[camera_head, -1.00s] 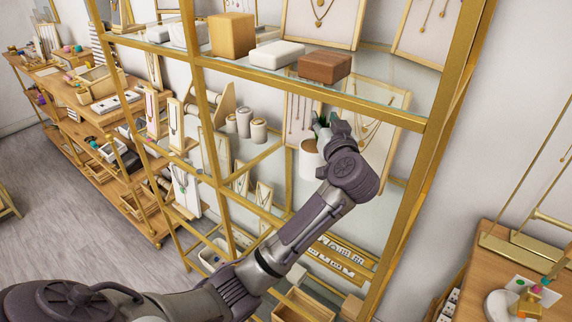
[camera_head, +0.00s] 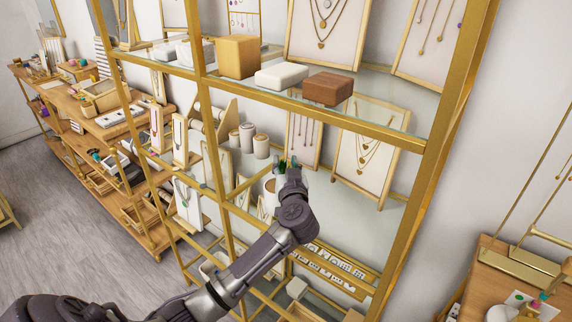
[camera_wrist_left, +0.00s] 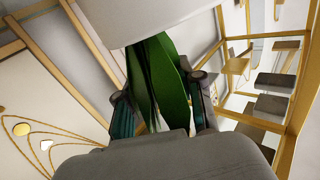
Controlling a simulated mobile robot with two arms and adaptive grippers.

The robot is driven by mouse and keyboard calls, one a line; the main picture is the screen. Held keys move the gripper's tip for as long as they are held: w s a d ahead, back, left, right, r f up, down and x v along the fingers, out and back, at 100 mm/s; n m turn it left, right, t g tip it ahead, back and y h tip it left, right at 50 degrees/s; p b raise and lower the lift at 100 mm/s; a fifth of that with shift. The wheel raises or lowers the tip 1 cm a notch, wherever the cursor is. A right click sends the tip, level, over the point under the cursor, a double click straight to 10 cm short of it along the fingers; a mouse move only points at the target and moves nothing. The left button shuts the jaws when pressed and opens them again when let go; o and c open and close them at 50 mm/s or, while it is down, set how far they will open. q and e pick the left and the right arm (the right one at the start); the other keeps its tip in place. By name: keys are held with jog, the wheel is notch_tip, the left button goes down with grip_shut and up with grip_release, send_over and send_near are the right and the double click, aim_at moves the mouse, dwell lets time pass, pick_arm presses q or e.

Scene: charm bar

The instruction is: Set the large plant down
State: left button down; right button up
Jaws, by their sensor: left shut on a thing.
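The large plant has long green leaves (camera_wrist_left: 165,75) and a white pot (camera_wrist_left: 160,18). In the left wrist view the leaves lie between the two fingers of my left gripper (camera_wrist_left: 162,110), with the pot beyond them. In the head view the plant (camera_head: 271,188) shows small, mostly behind my left gripper (camera_head: 286,168). The gripper is shut on it, inside the gold-framed shelf unit, below the upper glass shelf. Whether the pot touches the glass below cannot be told. My right gripper is not in view.
The upper glass shelf (camera_head: 385,115) holds boxes, including a brown one (camera_head: 328,88). A necklace board (camera_head: 368,152) stands right of the gripper. Small cylindrical stands (camera_head: 247,138) are to its left. A gold post (camera_head: 445,140) bounds the unit at right.

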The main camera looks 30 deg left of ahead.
pick_arm(q)
jog(key=c, duration=1)
grip_release()
jog(key=shift+o, duration=1.4)
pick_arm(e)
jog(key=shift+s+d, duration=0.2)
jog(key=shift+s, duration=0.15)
pick_arm(q)
jog(key=shift+d, duration=0.1)
jog(key=b+v, duration=0.1)
jog(key=v, duration=1.1)
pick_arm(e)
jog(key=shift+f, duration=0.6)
